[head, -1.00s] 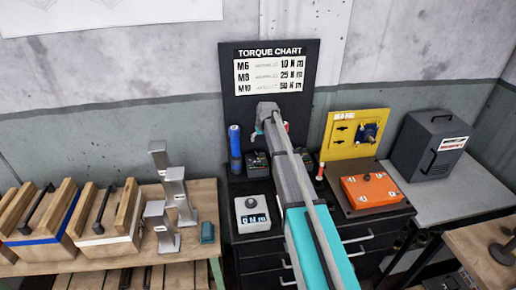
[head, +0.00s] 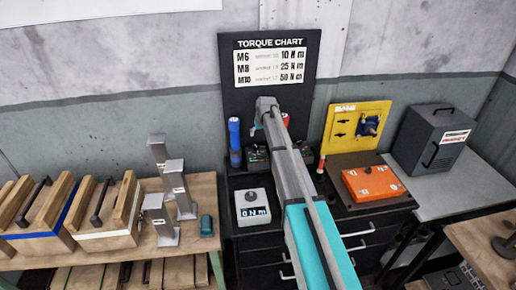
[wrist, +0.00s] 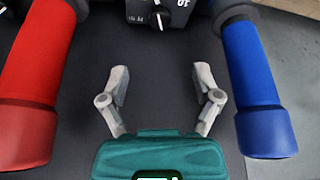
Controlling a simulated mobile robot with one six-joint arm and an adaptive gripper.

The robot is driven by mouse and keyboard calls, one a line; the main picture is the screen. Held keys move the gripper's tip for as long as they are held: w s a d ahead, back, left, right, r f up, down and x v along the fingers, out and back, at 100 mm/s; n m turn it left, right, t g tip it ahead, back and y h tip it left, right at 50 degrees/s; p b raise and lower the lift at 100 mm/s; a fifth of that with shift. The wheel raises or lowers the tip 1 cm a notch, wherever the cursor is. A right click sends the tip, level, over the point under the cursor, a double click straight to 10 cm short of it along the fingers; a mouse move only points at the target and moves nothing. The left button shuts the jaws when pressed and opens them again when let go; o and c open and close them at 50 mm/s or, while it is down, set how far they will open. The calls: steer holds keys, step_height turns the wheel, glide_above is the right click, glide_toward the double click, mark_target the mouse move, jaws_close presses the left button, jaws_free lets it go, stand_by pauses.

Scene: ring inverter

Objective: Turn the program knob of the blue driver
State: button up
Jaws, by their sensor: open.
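The blue driver (head: 234,138) stands upright left of my arm's end in the head view; its blue grip (wrist: 252,65) is at the right of the wrist view. The red driver (wrist: 36,75) is at the left there and mostly hidden in the head view. A black box with a dial knob (wrist: 159,18) and white pointer is at the top edge of the wrist view, cut off, between the two grips. I cannot tell which driver it belongs to. My gripper (wrist: 161,70) is open and empty, its fingers apart from the box and both grips.
A torque chart (head: 271,60) stands behind. A grey box (head: 252,207) reading 0 N m sits in front. An orange box (head: 373,184), yellow panel (head: 342,145) and dark grey case (head: 430,140) are to the right. Metal stands (head: 180,190) and wooden crates (head: 105,235) are left.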

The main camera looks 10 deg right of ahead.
mark_target(256, 146)
steer(key=shift+b+x, duration=4.85)
steer(key=shift+x, duration=0.75)
